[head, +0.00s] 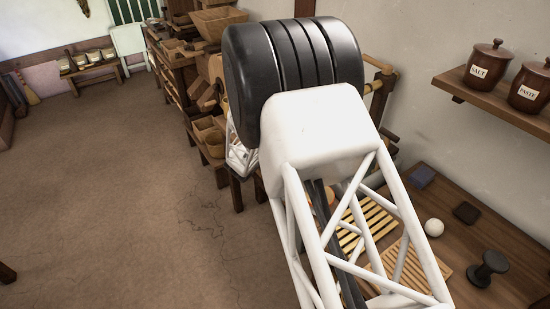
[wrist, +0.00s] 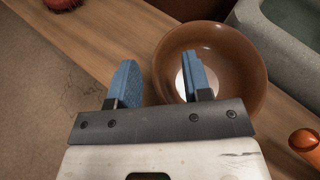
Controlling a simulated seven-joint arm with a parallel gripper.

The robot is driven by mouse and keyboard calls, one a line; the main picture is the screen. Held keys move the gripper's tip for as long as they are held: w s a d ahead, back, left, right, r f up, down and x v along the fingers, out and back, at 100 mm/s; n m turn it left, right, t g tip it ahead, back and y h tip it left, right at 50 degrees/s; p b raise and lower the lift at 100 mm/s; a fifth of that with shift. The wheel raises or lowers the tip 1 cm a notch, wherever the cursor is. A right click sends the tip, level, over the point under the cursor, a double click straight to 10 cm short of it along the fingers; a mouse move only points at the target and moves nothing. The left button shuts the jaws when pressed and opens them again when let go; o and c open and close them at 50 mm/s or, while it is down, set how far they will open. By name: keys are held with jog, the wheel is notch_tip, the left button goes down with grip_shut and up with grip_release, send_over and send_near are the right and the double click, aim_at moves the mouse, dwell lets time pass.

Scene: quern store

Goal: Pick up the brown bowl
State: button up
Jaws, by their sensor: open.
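The brown bowl (wrist: 243,72) stands upright on a wooden surface in the wrist view, with a pale round patch inside it, partly hidden by a finger. I cannot tell what that patch is. My gripper (wrist: 160,78) is open, with two blue fingers. The right finger shows over the bowl's inside and the left finger over the wood outside it, so the bowl's left rim appears between them. I cannot tell how high the fingertips are above the rim. In the head view my arm hides the gripper, and I cannot make out the bowl.
In the wrist view, a grey stone basin (wrist: 274,22) is close behind the bowl, an orange-brown object (wrist: 306,144) lies at right, and a red object (wrist: 63,4) at upper left. In the head view, a white ball (head: 434,228) and slatted wooden racks (head: 410,266) lie on a table.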

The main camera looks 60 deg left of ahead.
jog(key=shift+c, duration=0.4)
grip_shut()
jog(key=shift+r, duration=0.1)
jog(key=shift+r, duration=1.7)
jog(key=s+d, duration=0.3)
jog(key=d, duration=0.4)
jog(key=s+d+r, duration=0.1)
jog(key=s+d, duration=0.2)
jog(key=d, duration=0.4)
jog(key=shift+d+r, duration=0.25)
jog(key=shift+d, duration=0.15)
